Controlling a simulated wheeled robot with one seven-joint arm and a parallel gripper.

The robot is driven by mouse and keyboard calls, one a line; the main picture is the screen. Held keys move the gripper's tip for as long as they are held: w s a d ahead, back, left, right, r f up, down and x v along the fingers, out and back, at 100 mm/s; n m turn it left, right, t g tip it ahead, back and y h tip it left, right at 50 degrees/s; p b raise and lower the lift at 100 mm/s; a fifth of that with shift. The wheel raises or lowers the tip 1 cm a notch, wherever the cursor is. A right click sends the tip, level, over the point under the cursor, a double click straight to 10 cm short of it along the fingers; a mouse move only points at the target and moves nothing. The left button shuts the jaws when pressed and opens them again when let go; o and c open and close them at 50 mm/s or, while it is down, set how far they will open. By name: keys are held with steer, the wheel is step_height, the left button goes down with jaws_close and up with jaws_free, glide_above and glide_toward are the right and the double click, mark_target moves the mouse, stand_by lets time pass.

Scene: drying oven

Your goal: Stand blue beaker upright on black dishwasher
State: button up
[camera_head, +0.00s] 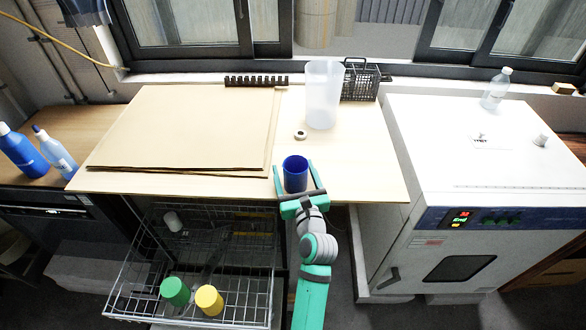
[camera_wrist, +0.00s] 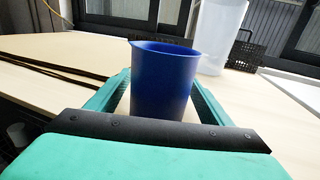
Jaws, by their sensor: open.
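The blue beaker (camera_head: 295,174) stands upright on the light wooden table near its front edge. It also shows upright in the wrist view (camera_wrist: 163,82). My gripper (camera_head: 294,172) is open, with one finger on each side of the beaker. In the wrist view the fingers (camera_wrist: 160,92) flank the beaker, and the black palm bar hides its base. I cannot tell whether either finger touches it. The black dishwasher (camera_head: 52,222) is at the left, under a wooden counter (camera_head: 88,122) that carries blue bottles.
A brown board (camera_head: 185,128) covers the table's left part. A tall clear container (camera_head: 322,95), a black basket (camera_head: 360,80) and a small roll (camera_head: 300,134) stand behind the beaker. Below is a pulled-out wire rack (camera_head: 200,248) with cups. The white oven (camera_head: 480,170) is at right.

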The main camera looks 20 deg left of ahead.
mark_target(299, 187)
steer(key=v, duration=0.9)
steer(key=shift+s+d, duration=0.15)
steer(key=shift+s, duration=0.2)
